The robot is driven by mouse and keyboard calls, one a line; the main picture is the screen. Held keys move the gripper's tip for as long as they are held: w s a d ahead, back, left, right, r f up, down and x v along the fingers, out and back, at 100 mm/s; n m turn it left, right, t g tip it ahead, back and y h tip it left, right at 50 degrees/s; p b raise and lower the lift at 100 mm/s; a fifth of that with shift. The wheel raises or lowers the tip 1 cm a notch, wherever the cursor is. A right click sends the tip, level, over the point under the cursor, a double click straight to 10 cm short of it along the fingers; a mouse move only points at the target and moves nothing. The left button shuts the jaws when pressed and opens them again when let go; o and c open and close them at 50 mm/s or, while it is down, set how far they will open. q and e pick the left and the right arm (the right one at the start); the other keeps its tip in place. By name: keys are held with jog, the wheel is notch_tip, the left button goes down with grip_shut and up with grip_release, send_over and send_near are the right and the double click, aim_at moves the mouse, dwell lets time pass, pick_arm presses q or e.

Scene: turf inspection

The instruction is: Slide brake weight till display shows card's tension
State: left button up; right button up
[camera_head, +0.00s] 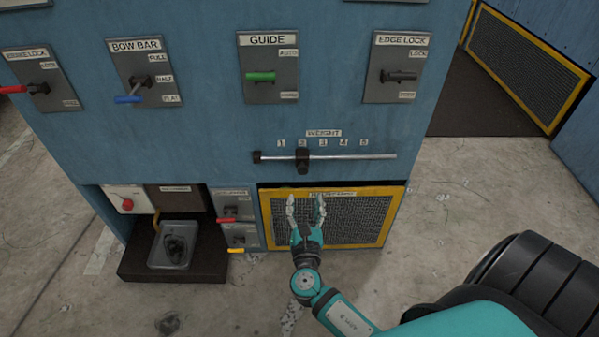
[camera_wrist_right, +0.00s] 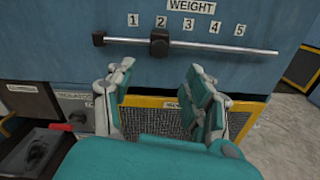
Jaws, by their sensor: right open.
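The brake weight is a black block (camera_head: 302,160) on a horizontal metal rod (camera_head: 350,156) under the WEIGHT label (camera_head: 324,133). It stands at mark 2 of the marks 1 to 5. In the right wrist view the block (camera_wrist_right: 159,42) is also under the 2. My right gripper (camera_head: 306,203) is open and empty, below the rod and in front of the yellow-framed mesh panel. Its fingers (camera_wrist_right: 160,95) point up toward the rod and do not touch the block. My left gripper is out of view. I see no card and no readable display.
Above the rod are the GUIDE lever (camera_head: 260,76), EDGE LOCK lever (camera_head: 400,75) and BOW BAR lever (camera_head: 130,98). At the lower left are a metal tray (camera_head: 172,262) and a red button (camera_head: 127,204). The yellow-framed mesh panel (camera_head: 378,240) is behind my gripper. Floor at right is clear.

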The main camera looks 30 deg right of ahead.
aim_at(303, 172)
jog(key=b+x, duration=0.1)
jog(key=x, duration=1)
jog(key=shift+w, duration=0.3)
jog(key=shift+w+d, duration=0.3)
jog(key=shift+w, duration=0.15)
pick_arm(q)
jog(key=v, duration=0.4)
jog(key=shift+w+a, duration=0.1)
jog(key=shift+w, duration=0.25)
pick_arm(e)
grip_shut()
